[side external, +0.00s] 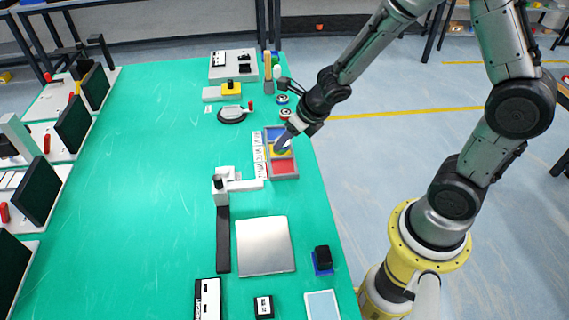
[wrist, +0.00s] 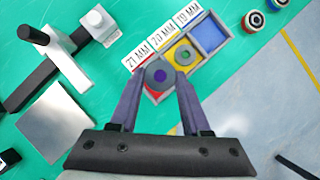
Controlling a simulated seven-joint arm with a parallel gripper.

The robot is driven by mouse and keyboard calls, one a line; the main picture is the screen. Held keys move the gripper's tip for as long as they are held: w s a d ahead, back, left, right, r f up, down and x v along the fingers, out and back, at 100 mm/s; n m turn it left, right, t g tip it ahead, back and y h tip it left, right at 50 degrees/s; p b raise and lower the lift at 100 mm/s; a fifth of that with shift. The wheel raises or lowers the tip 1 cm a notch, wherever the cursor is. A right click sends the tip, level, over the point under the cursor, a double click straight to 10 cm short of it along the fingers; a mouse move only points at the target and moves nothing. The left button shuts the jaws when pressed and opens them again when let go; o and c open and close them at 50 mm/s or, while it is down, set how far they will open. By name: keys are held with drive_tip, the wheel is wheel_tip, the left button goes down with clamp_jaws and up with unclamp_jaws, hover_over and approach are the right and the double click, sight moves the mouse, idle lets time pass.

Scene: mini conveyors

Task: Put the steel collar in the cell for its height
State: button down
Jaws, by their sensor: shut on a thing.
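My gripper (wrist: 161,78) is shut on a grey steel collar (wrist: 151,73), a round ring with a dark purple centre in the wrist view. The sorting tray (side external: 296,165) has three cells: red by the 21 MM label, yellow by 20 MM, blue by 19 MM. In the wrist view the held collar overlaps the red cell, hiding most of it. A round, ring-like thing (wrist: 182,55) sits in the yellow cell. The blue cell (wrist: 208,36) looks empty. In the side view my gripper (side external: 281,147) is over the tray near the yellow cell; its exact height is unclear.
A height gauge-like stand (side external: 221,195) with a dark rail and a silver plate (side external: 264,246) lie nearer the camera. Small round parts (side external: 283,99) stand beyond the tray near the table's right edge. The green table's middle is clear.

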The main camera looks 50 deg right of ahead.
sight(280, 166)
drive_tip(key=shift+f, duration=3.8)
drive_tip(key=c, duration=0.6)
unclamp_jaws()
drive_tip(key=shift+f, duration=0.15)
drive_tip(key=shift+c, duration=0.2)
drive_tip(key=shift+s+r, duration=0.2)
drive_tip(key=shift+r, duration=0.4)
drive_tip(key=v, duration=1.1)
